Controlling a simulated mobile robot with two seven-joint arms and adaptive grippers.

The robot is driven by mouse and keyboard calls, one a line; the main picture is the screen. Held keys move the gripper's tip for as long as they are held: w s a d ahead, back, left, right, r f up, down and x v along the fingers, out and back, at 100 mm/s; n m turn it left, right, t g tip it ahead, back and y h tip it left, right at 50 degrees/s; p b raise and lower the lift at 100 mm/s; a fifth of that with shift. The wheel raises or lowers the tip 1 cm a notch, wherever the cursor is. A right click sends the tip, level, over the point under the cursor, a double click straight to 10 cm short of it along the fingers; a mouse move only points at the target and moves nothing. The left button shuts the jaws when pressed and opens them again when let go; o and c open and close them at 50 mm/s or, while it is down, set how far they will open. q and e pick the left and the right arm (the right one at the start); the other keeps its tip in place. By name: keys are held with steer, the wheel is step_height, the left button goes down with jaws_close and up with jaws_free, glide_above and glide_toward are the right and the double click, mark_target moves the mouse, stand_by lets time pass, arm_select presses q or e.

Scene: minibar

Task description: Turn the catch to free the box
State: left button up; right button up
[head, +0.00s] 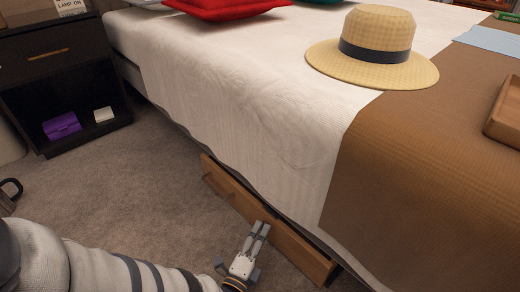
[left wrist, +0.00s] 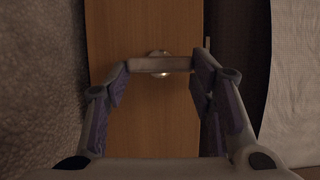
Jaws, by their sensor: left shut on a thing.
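The box (head: 225,191) is a long wooden front low under the side of the bed. It fills the middle of the left wrist view as an upright wooden band (left wrist: 145,115). The catch (left wrist: 165,64) is a short bar with a round metal pivot (left wrist: 159,53) behind it. It lies crosswise to the band in that view. My left gripper (head: 261,227) is at the box front, its two fingers (left wrist: 160,67) closed against the ends of the catch. The catch is not clearly visible in the head view. My right gripper is not in view.
The white bed cover (head: 255,110) hangs just over the box, with a brown throw (head: 410,160) at right. A straw hat (head: 375,50) lies on the bed. A dark nightstand (head: 55,70) stands at back left. Carpet (head: 120,180) is clear in front of the box.

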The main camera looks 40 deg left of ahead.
arm_select(q)
steer(key=o, duration=1.2)
steer(key=shift+c, duration=0.2)
steer(key=v, duration=1.2)
